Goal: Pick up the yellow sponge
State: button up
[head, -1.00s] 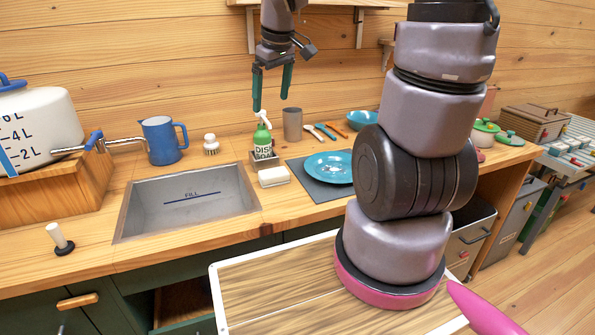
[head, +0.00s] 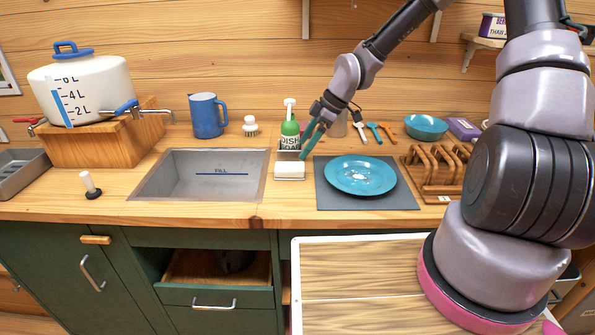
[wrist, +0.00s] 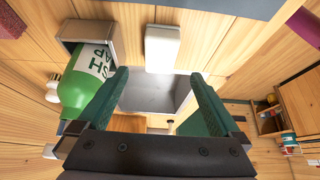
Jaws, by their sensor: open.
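A small pale, off-white block (head: 289,170) lies on the counter between the sink and the dark mat. It is the only sponge-like thing I see, and it looks cream rather than clearly yellow. In the wrist view the pale block (wrist: 162,48) is beyond the fingertips, between the two finger lines and apart from them. My gripper (head: 305,148) is open and empty, just above and right of the block, beside the green dish soap bottle (head: 290,132). In the wrist view my gripper (wrist: 157,84) has its green fingers spread wide.
The soap bottle (wrist: 88,78) is close to my left finger in the wrist view. The sink (head: 200,178) is left of the block. A blue plate (head: 360,176) on the dark mat (head: 330,202) is to the right. Counter in front is clear.

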aim_at(290, 165)
jog(key=x, duration=0.9)
jog(key=shift+a, duration=0.1)
jog(key=c, duration=1.5)
jog(key=shift+r, duration=0.1)
jog(key=shift+r, duration=0.5)
notch_tip(290, 165, up, 2)
jog(key=shift+r, duration=0.15)
jog(key=s, duration=1.8)
jog(key=shift+a, duration=0.3)
